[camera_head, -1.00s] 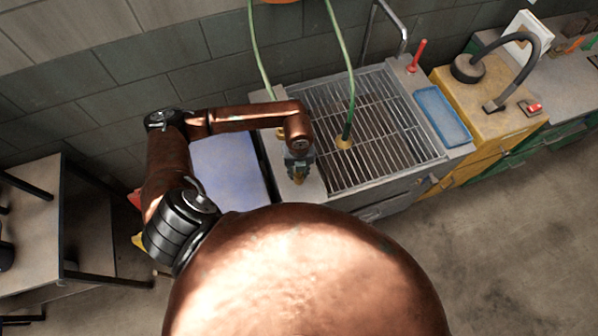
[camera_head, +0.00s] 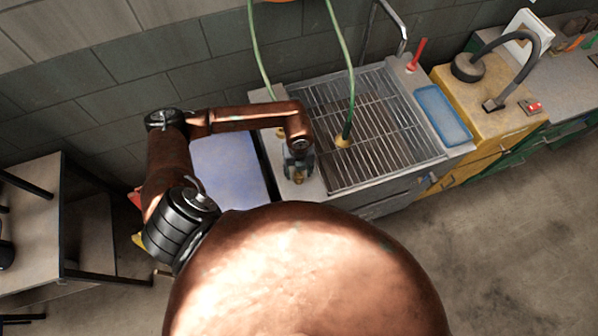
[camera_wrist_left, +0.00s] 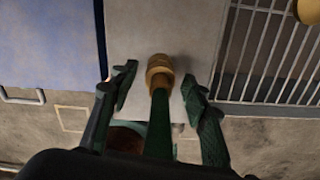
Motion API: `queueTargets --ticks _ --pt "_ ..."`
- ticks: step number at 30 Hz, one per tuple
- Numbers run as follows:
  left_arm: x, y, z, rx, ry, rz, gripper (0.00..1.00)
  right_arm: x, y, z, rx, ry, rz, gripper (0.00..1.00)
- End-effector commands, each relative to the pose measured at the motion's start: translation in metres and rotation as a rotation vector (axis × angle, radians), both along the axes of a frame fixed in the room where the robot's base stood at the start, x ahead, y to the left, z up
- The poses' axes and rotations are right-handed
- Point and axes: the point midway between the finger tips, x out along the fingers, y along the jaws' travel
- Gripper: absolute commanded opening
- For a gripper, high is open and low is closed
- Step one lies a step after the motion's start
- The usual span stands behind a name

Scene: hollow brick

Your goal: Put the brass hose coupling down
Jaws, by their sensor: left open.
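The brass hose coupling (camera_wrist_left: 160,68) is on the end of a dark green hose and lies over the pale ledge (camera_wrist_left: 168,28) left of the sink grate. My left gripper (camera_wrist_left: 158,85) is open, with one finger on each side of the coupling and a visible gap on both sides. In the head view the left gripper (camera_head: 298,162) is above the ledge's front part, and the coupling (camera_head: 298,179) shows small below it. Whether the coupling's underside touches the ledge is hard to tell. My right gripper is in neither view.
The metal grate (camera_head: 385,120) lies right of the gripper, with a second brass fitting (camera_head: 343,141) on a green hose. A blue panel (camera_head: 225,165) is to the left. A blue tray (camera_head: 442,113) and a red upright handle (camera_head: 416,54) are farther right.

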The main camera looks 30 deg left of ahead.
Motion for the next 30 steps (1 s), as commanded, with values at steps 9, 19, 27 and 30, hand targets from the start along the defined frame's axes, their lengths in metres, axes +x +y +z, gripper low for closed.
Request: queueTargets --ticks 9,19,27,30 --pt "0.001 0.001 0.051 0.002 -0.005 -0.002 0.43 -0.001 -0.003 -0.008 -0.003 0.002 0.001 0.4" --pt "0.001 0.0 0.11 0.0 -0.003 -0.001 0.43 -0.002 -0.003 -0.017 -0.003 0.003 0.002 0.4" --pt "0.0 0.0 0.122 0.0 0.0 0.0 0.43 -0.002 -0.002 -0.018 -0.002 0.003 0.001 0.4" --pt "0.0 0.0 0.122 0.0 0.0 0.0 0.43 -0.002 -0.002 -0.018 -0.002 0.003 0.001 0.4"
